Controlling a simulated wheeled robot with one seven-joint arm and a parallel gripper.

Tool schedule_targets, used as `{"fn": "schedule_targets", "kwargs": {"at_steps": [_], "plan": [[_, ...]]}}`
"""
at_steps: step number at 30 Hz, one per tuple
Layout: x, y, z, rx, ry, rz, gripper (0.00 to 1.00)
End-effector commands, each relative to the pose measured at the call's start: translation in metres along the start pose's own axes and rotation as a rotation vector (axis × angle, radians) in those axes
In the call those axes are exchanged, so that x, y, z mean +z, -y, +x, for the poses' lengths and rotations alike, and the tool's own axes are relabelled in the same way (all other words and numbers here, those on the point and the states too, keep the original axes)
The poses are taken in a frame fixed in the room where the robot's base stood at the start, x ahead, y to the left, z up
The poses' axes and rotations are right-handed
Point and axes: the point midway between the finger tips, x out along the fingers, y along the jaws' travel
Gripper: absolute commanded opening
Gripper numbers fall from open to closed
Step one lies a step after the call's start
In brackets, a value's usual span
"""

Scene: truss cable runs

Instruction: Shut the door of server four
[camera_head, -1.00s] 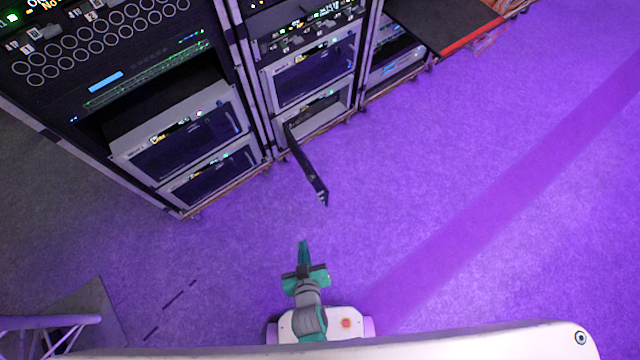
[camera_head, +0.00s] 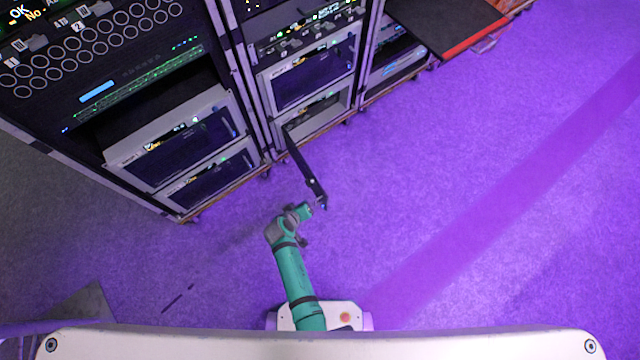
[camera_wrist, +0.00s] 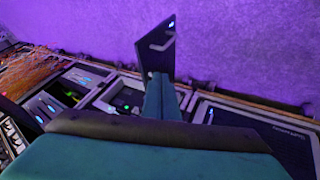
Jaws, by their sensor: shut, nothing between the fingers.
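The open server door (camera_head: 303,165) is a dark thin panel standing out from the lowest server (camera_head: 318,112) of the middle rack. I cannot read a number on that server. In the wrist view the door (camera_wrist: 152,58) stands up beyond my fingertips, with a pale handle (camera_wrist: 162,42) on its face. My gripper (camera_head: 312,207) is at the door's free outer end in the head view. In the wrist view its teal fingers (camera_wrist: 164,92) are together and empty, overlapping the door's lower part. I cannot tell whether they touch it.
Another server (camera_head: 312,78) with its door shut sits above the open one. Two more shut servers (camera_head: 185,145) stand in the left rack. A dark panel with a red edge (camera_head: 455,28) juts out from the right rack. The purple floor (camera_head: 480,150) to the right is clear.

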Motion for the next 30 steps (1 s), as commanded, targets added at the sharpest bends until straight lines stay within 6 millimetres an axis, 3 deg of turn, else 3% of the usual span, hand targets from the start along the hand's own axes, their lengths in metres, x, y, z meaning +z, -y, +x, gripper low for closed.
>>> {"fn": "schedule_targets", "kwargs": {"at_steps": [18, 24, 30], "plan": [[0.000, -0.001, 0.090, 0.000, 0.001, 0.002, 0.00], [0.001, -0.026, 0.102, 0.001, 0.000, 0.005, 0.00], [0.001, -0.036, 0.106, 0.001, 0.000, 0.003, 0.00]]}}
